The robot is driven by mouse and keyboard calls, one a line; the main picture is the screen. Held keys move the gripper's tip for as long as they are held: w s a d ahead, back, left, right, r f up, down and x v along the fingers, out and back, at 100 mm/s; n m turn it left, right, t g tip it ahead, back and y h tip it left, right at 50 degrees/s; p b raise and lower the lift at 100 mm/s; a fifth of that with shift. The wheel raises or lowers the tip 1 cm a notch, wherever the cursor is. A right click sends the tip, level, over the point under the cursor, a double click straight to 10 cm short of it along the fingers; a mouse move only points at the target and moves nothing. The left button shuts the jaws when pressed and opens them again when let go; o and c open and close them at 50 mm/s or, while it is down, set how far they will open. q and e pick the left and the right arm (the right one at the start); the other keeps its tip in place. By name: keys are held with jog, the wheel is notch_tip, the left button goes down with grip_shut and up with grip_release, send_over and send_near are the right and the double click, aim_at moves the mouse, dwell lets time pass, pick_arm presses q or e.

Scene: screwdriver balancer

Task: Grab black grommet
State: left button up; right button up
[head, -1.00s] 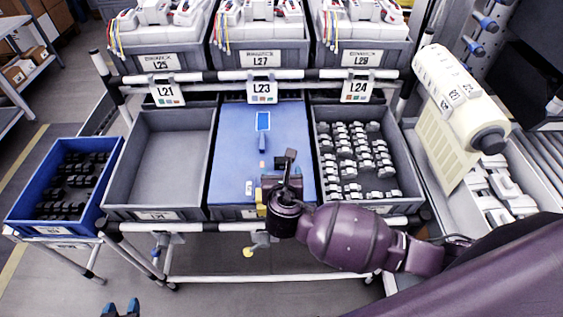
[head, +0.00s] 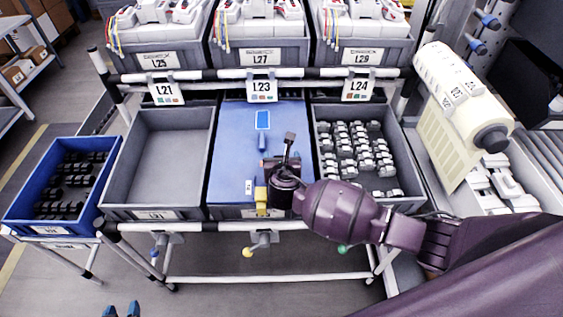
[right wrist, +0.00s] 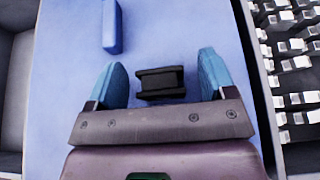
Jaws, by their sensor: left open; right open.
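A black grommet (right wrist: 160,84) lies on the blue work surface in the right wrist view, between the two blue fingers of my right gripper (right wrist: 160,76). The fingers are apart, with a gap on each side of the grommet. In the head view my right gripper (head: 280,166) is over the front right part of the blue surface (head: 232,150), and it hides the grommet there. My left gripper (head: 121,309) is open and empty at the bottom left, low in front of the rack; only its blue fingertips show.
A blue-handled tool (head: 262,125) stands or lies on the blue surface, left of the grommet. A blue crate (head: 28,195) of black parts is at the left, beside an empty grey bin (head: 165,160). A grey bin (head: 400,165) of white parts is at the right.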

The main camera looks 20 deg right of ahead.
jog(key=c, duration=1)
